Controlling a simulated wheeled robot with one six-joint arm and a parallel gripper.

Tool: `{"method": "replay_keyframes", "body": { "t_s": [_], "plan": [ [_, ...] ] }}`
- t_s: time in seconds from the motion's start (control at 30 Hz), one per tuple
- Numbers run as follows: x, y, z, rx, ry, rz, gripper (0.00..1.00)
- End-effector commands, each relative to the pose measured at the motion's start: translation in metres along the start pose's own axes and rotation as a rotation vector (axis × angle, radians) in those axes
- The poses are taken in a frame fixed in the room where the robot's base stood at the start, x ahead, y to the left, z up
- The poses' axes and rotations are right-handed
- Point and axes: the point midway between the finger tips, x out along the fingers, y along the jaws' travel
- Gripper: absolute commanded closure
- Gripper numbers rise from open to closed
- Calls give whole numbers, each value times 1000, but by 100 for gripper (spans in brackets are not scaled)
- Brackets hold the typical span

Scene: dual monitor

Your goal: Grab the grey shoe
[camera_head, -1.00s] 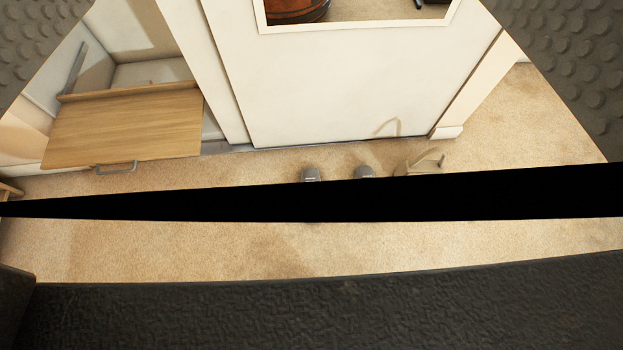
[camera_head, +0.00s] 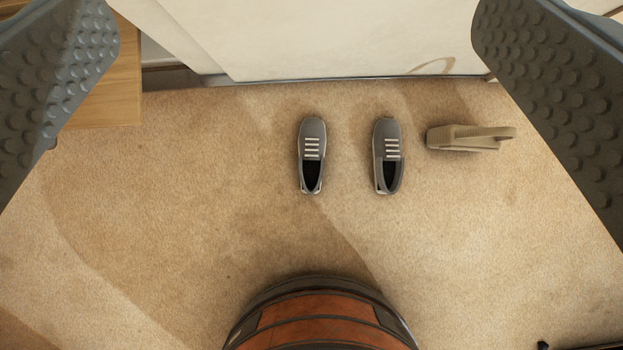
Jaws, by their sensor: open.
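Two grey shoes with white laces stand side by side on the carpet, toes toward the white panel. The left grey shoe (camera_head: 311,155) and the right grey shoe (camera_head: 387,156) are a little apart, both upright and in full view. My gripper (camera_head: 297,85) shows as two dark studded fingers at the left and right edges, wide apart. It is open with nothing between the fingers. The shoes lie well below it on the floor, between the fingers in the picture and untouched.
A beige object with a handle (camera_head: 470,137) stands just right of the right shoe. A white panel (camera_head: 350,40) borders the floor behind the shoes. A wooden surface (camera_head: 108,88) is at the upper left. The carpet (camera_head: 180,200) left of the shoes is clear.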

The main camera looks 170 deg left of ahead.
Motion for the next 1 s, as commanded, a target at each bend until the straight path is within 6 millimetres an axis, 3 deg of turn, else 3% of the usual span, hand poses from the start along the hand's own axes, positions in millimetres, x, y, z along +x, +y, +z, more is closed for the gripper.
{"method": "replay_keyframes", "body": {
  "t_s": [0.1,0.47,0.77,1.0],
  "plan": [
    [43,1,22,3,-71,2,4],
    [153,3,99,12,-264,10,4],
    [232,6,182,19,-425,18,4],
    [286,9,259,25,-555,24,4]
  ]
}}
